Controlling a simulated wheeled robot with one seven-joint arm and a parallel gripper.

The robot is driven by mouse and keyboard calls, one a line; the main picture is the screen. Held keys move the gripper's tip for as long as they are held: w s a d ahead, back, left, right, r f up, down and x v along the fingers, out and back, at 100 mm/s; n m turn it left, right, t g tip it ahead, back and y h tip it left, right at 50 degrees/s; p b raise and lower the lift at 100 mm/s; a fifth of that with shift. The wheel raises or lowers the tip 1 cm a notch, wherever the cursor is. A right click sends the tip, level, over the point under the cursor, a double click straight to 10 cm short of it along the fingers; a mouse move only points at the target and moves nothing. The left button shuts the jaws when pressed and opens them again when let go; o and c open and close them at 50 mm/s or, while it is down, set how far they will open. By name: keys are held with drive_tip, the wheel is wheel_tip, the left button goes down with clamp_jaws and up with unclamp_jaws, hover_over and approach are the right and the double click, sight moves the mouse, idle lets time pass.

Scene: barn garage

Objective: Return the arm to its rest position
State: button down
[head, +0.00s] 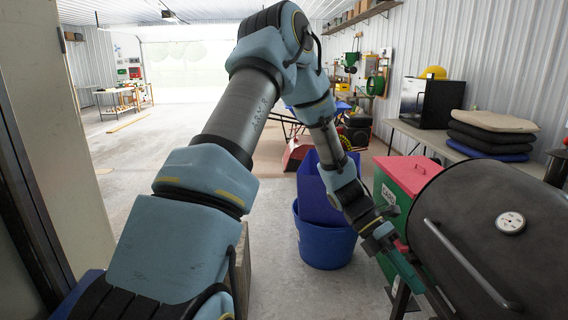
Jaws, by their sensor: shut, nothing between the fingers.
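My arm reaches from the lower left up to an elbow at the top centre, then down to the right. My gripper (402,266) is at the end of it, pointing down and right, just in front of the left end of a dark barrel grill (500,235). Its fingers look closed, with nothing seen between them. Whether it touches the grill cannot be told from this view.
A blue tub (325,247) stands on the floor behind my forearm. A red and green chest (405,180) is beside the grill. A bench with stacked cushions (490,133) lines the right wall. A door frame (45,130) is close on the left. Open concrete floor lies back left.

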drive_tip(key=w+a+r+m+t+y, duration=0.2)
drive_tip(key=a+m, duration=0.5)
drive_tip(key=a, duration=0.4)
drive_tip(key=w+a+r+m+t+y, duration=0.2)
drive_tip(key=a+m+t, duration=0.3)
drive_tip(key=a+m, duration=0.3)
drive_tip(key=w+a+r+m+t+y, duration=0.2)
drive_tip(key=w+a+r+m+t, duration=0.2)
drive_tip(key=a+m, duration=0.4)
drive_tip(key=shift+a, duration=3.75)
